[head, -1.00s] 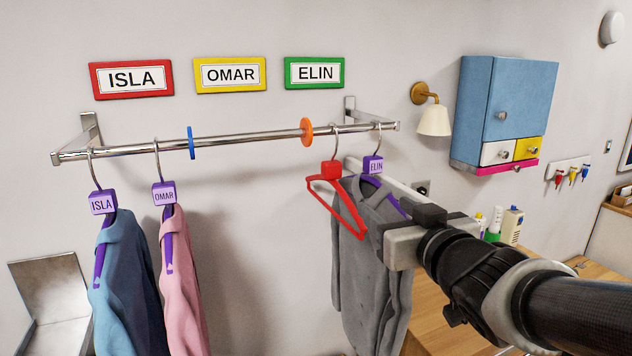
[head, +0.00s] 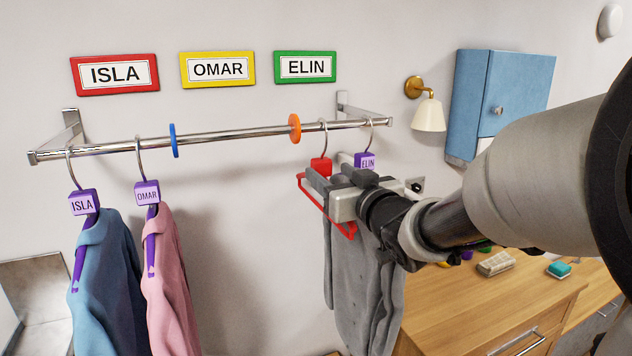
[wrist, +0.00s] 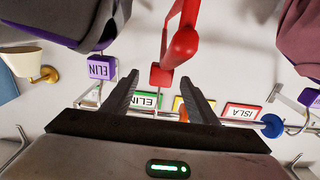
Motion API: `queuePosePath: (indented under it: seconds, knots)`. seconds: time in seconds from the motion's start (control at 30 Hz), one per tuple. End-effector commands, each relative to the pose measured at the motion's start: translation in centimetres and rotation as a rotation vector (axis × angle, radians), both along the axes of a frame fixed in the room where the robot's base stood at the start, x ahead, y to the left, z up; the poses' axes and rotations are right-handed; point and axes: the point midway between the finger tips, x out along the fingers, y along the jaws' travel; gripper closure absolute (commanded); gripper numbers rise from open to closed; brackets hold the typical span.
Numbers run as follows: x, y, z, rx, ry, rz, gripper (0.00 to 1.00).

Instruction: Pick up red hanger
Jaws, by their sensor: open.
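The red hanger (head: 321,164) hangs empty from the metal rail by its hook, right of the orange ring. Its red block (wrist: 161,75) shows between my two fingertips in the upside-down wrist view. My gripper (head: 328,172) is open at the red hanger, with a finger on each side of the block; I cannot tell whether either touches it. My gripper's body hides part of the hanger's frame. The purple ELIN hanger (head: 365,161) with a grey garment (head: 350,290) hangs close to the right.
The rail (head: 225,135) also carries a blue ring (head: 174,140), an orange ring (head: 295,128), and the ISLA (head: 83,204) and OMAR (head: 147,194) hangers with garments. A wall lamp (head: 430,114) and blue cabinet (head: 500,90) are right. The rail's middle is free.

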Motion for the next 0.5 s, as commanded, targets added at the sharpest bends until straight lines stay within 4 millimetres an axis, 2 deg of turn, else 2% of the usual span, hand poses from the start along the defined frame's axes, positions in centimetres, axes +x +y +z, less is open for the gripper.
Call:
queuePosePath:
  seconds: [0.3, 0.5]
  knots:
    - [3.8, 1.9, 0.5, 0.000, 0.002, 0.001, 0.47]
    - [4.6, 2.2, 0.4, 0.000, 0.001, 0.000, 0.47]
